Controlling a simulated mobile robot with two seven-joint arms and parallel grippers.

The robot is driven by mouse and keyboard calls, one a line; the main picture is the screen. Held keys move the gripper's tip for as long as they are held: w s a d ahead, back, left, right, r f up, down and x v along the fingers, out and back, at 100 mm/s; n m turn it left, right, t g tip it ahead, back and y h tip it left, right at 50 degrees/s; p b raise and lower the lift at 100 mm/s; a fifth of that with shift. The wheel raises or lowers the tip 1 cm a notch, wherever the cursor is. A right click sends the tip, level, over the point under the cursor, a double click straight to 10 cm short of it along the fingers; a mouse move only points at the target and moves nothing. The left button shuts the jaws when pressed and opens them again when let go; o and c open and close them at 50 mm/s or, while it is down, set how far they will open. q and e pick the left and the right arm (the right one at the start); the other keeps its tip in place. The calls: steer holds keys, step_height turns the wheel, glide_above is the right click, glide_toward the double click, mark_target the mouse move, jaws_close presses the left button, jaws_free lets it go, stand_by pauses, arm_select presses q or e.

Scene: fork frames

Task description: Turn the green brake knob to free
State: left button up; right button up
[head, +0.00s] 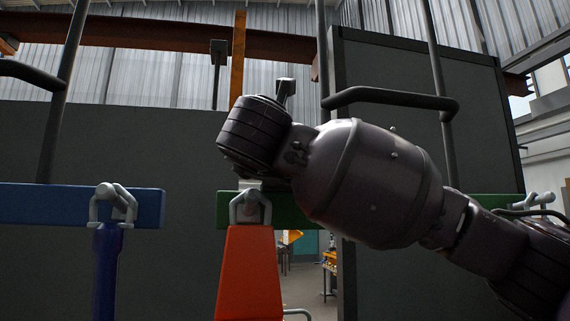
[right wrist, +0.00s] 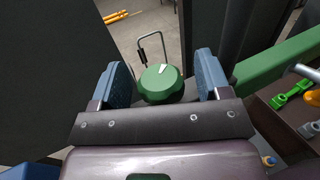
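The green brake knob (right wrist: 160,87) shows in the right wrist view, round with a white pointer mark on its top that leans slightly right of straight up. My right gripper (right wrist: 163,78) is open, with one blue-grey finger on each side of the knob. A small gap shows between each finger and the knob. I cannot tell how deep the knob sits between the fingers. In the head view my right arm comes in from the right and crosses in front of the green beam (head: 290,213). The knob cannot be made out there. My left gripper is not in view.
A thin metal loop handle (right wrist: 151,46) stands just behind the knob. A brown tray (right wrist: 285,103) with green and grey parts lies at the right. In the head view, a blue beam (head: 60,204) and an orange-red hanging piece (head: 249,280) stand near dark panels.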

steer(key=shift+s+a, duration=0.15)
steer(key=shift+s, duration=0.4)
arm_select(q)
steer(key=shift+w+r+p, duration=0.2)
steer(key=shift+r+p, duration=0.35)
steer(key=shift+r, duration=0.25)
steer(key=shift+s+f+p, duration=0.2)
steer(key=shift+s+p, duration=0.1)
steer(key=shift+p, duration=0.05)
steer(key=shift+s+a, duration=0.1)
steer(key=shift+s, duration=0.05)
arm_select(e)
steer(key=v, duration=0.9)
steer(key=shift+s, duration=0.35)
